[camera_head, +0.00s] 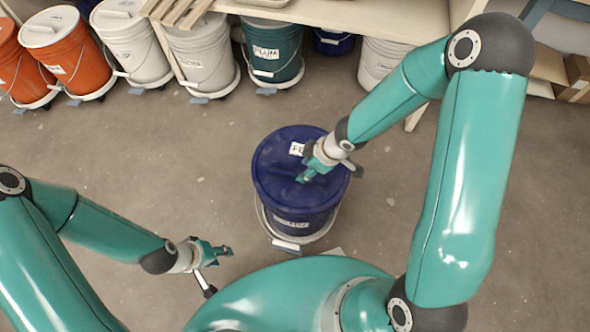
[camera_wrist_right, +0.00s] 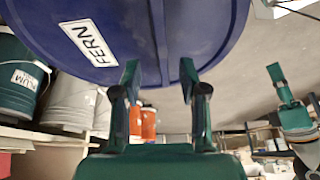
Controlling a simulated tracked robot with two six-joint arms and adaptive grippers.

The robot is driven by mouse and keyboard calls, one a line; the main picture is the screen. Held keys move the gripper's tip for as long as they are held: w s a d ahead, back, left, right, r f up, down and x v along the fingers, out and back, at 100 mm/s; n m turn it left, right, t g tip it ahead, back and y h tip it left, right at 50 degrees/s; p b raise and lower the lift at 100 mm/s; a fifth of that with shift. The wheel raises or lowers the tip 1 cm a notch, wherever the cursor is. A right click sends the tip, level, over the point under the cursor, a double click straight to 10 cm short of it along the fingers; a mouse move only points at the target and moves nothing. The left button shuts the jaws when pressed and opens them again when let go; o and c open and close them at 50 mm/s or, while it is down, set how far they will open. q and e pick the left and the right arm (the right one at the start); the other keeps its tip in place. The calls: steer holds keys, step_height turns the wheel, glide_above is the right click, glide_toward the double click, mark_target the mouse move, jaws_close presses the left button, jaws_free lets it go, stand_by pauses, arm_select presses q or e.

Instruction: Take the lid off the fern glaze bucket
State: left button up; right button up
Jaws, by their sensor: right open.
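My right gripper (camera_head: 305,177) is over the lid in the head view. In the right wrist view its two fingers (camera_wrist_right: 160,72) are apart and empty, close to the lid; contact cannot be told. My left gripper (camera_head: 226,251) is left of the bucket, apart from it; its finger opening is unclear.
Orange (camera_head: 62,55), white and teal buckets stand in a row at the back, some beneath a pale table (camera_head: 350,15). The teal one is labelled PLUM (camera_head: 270,55). Cardboard boxes (camera_head: 575,80) lie at the far right. Bare floor (camera_head: 150,160) surrounds the fern bucket.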

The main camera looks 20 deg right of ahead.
mark_target(298, 174)
steer(key=b+x, duration=0.4)
steer(key=shift+w+a+f, duration=0.1)
steer(key=shift+a+f, duration=0.05)
steer(key=shift+f, duration=0.15)
steer(key=shift+r+n, duration=0.1)
steer(key=shift+n, duration=0.2)
jaws_close()
